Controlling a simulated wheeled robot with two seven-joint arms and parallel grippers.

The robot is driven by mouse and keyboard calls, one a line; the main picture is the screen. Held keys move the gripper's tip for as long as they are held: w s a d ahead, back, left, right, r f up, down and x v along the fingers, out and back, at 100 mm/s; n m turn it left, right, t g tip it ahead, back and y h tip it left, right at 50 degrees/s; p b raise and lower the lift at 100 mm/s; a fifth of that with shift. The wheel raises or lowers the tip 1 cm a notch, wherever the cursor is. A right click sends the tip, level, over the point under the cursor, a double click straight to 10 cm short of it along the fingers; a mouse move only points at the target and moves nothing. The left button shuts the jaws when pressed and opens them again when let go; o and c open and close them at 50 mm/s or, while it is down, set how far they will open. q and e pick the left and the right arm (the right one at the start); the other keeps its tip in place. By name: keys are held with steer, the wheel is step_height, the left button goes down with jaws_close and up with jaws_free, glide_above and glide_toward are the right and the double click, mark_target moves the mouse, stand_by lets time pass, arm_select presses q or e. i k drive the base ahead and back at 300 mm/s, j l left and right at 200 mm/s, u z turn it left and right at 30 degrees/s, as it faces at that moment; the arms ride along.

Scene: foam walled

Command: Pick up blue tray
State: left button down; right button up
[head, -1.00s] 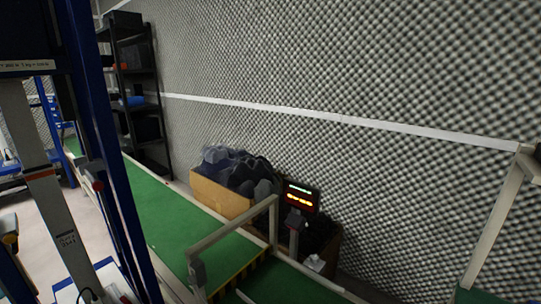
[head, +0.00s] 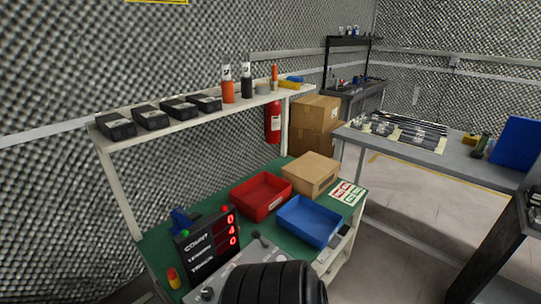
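The blue tray (head: 307,239) is an open shallow box on the green top of a workbench, right of centre in the head view. It looks empty and sits flat. A red tray (head: 261,213) stands just to its left and a little behind. Neither of my grippers shows in the head view. A black ribbed shape at the bottom centre hides part of the bench front.
A cardboard box (head: 310,173) is behind the blue tray. A counter display (head: 212,238) stands left on the bench. A shelf (head: 200,118) with black cases and bottles runs above. A grey table (head: 460,160) stands right, with floor between.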

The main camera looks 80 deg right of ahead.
mark_target(316, 225)
steer(key=z, duration=3.05)
steer(key=u, duration=0.5)
steer(key=l+u, duration=0.15)
steer(key=u, duration=0.3)
steer(key=l+u, duration=0.1)
steer(key=u, duration=0.4)
steer(key=l+u, duration=0.1)
steer(key=u, duration=0.85)
steer(key=l+u, duration=0.1)
steer(key=u, duration=0.35)
steer(key=k+u, duration=0.1)
steer(key=u, duration=0.85)
steer(key=k+l+z, duration=0.25)
steer(key=z, duration=0.45)
steer(key=l+z, duration=0.1)
steer(key=z, duration=0.35)
steer(key=k+z, duration=0.1)
steer(key=z, duration=0.35)
steer(key=l+z, duration=0.1)
steer(key=z, duration=0.4)
steer(key=l+z, duration=0.1)
steer(key=z, duration=0.8)
steer(key=l+z, duration=0.1)
steer(key=z, duration=0.8)
steer(key=i, duration=0.05)
